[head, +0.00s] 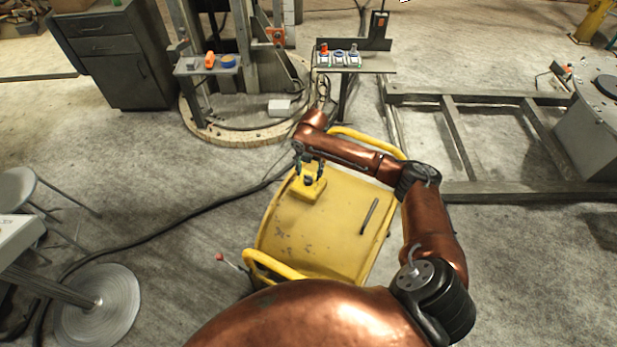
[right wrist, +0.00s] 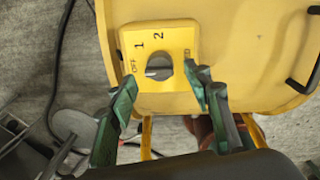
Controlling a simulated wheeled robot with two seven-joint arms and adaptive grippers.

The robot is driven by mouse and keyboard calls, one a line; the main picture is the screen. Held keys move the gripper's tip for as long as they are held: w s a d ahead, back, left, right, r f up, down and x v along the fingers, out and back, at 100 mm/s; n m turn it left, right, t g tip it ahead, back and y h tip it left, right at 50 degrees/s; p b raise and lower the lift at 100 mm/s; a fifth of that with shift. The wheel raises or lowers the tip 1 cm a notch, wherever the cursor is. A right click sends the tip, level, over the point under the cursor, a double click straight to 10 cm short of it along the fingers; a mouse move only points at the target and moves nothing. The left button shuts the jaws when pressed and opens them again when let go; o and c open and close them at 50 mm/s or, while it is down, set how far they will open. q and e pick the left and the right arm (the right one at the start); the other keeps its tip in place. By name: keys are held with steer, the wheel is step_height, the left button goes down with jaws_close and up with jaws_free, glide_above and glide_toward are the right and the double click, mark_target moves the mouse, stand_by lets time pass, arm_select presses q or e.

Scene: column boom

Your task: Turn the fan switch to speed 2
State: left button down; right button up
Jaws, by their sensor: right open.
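The yellow fan (head: 330,225) stands on the floor in the middle of the head view. Its yellow switch plate (head: 301,193) sits on the top near the far left corner, with a dark knob (head: 308,181). In the right wrist view, the grey round knob (right wrist: 159,68) sits on the plate (right wrist: 180,33), marked OFF, 1 and 2; another mark at right is partly hidden. The knob's bar looks roughly level, with its left end near OFF. My right gripper (head: 310,170) is open above the knob, one finger to either side, with no clear contact. My left gripper is not in view.
A black handle (head: 370,216) lies along the fan's top, and yellow tube rails (head: 272,265) edge it. A black cable (head: 190,217) crosses the floor at left. A metal frame (head: 490,190) lies at right.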

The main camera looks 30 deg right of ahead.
mark_target(309, 177)
step_height(309, 177, down, 3)
steer(key=shift+w+f, duration=0.1)
steer(key=shift+f, duration=0.05)
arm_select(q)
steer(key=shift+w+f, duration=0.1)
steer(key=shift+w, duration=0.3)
arm_select(e)
steer(key=shift+f, duration=0.2)
steer(key=shift+c, duration=0.5)
steer(key=c, duration=1)
